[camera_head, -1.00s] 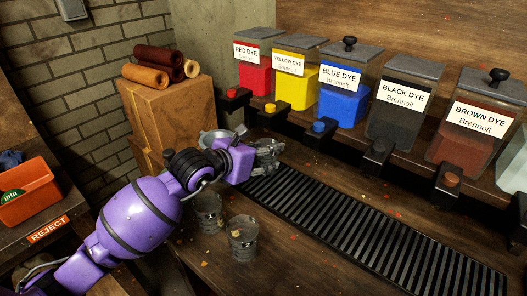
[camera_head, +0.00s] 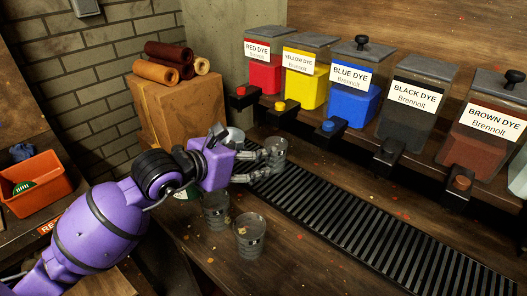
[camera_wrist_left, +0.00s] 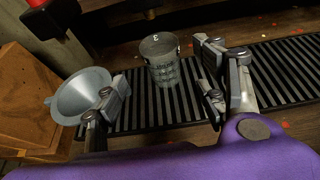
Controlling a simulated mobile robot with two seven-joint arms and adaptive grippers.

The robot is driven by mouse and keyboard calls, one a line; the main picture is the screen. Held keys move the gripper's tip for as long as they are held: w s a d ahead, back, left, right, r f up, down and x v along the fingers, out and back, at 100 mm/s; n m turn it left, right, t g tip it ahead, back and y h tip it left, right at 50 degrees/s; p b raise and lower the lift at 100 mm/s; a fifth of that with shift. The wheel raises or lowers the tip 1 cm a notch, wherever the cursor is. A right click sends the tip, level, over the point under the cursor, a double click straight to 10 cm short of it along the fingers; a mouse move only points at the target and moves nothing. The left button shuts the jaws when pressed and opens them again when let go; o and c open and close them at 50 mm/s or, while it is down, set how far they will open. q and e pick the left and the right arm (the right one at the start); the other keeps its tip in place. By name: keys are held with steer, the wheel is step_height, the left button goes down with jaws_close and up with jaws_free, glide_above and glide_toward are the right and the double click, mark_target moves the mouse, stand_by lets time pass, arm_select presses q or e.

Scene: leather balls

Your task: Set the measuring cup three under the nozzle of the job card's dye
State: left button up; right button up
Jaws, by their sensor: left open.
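A grey metal measuring cup (camera_head: 275,149) stands upright on the left end of the black drip grate (camera_head: 365,222), in front of the red and yellow dye dispensers. In the left wrist view the cup (camera_wrist_left: 160,62) has a white mark inside its rim that looks like a 3. My left gripper (camera_head: 262,165) is open, with its fingers beside the cup. In the left wrist view the cup stands just beyond the gap between the fingertips (camera_wrist_left: 165,85), apart from them. I cannot tell exactly which nozzle is above it. No readable job card shows. My right gripper is not in view.
Dispensers of red (camera_head: 265,75), yellow (camera_head: 307,85), blue (camera_head: 352,98), black (camera_head: 408,120) and brown dye (camera_head: 480,150) line the shelf. Two more cups (camera_head: 215,213) (camera_head: 250,238) stand nearer. A grey funnel (camera_wrist_left: 82,95) is beside the left finger. The grate's right part is clear.

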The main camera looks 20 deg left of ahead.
arm_select(q)
steer(key=shift+v, duration=1.45)
